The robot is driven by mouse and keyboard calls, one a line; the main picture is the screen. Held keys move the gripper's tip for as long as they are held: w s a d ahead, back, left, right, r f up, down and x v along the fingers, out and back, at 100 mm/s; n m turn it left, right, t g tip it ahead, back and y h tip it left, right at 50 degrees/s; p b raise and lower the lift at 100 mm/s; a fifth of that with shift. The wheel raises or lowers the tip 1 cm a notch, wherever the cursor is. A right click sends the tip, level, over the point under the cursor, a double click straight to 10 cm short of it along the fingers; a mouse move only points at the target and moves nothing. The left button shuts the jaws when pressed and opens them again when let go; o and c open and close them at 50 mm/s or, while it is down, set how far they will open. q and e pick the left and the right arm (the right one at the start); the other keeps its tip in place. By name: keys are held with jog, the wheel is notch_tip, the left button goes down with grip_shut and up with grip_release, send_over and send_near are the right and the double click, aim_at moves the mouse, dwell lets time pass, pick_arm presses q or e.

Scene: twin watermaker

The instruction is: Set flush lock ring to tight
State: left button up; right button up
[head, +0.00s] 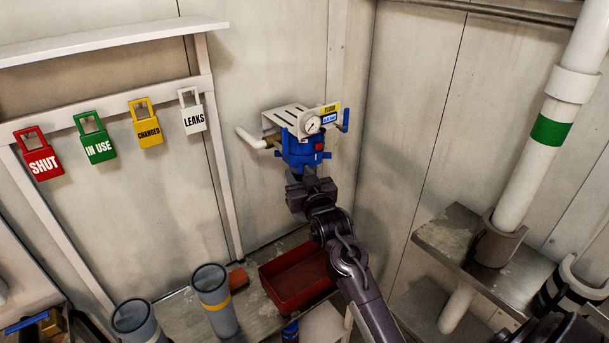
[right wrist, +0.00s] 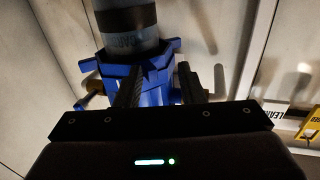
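In the right wrist view the blue fitting (right wrist: 157,92), with protruding lugs, sits around or against a dark grey cylinder (right wrist: 128,28). My right gripper (head: 307,180) is just below the fitting. In the right wrist view its two fingers stand apart, with blue fitting showing between and beyond them. I cannot tell whether either finger touches it. Which blue part is the lock ring, and its setting, are not clear. My left gripper is not in view.
Coloured tags hang left; a large white pipe (head: 530,150) stands right.

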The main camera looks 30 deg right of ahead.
jog(key=shift+r, duration=0.25)
jog(key=shift+s+f, duration=0.2)
jog(key=b+v, duration=0.2)
jog(key=v, duration=0.5)
jog(key=shift+s, duration=0.2)
jog(key=shift+f, duration=0.1)
